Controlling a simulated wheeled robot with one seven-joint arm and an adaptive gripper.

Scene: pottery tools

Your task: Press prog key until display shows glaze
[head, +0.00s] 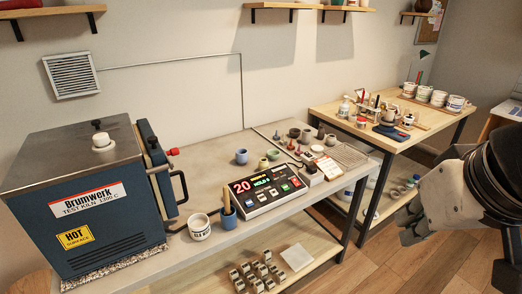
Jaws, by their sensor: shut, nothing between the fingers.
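The controller box (266,192) sits on the grey bench, right of the kiln. My gripper (409,235) is at the right of the head view, shut and empty. It is well to the right of the controller and apart from it, in front of the wooden table.
A blue kiln (88,200) with a hot-surface label stands at the left. A white jar (199,227) and a blue tool cup (228,219) stand left of the controller. A wooden table (352,127) with paint pots stands at the right.

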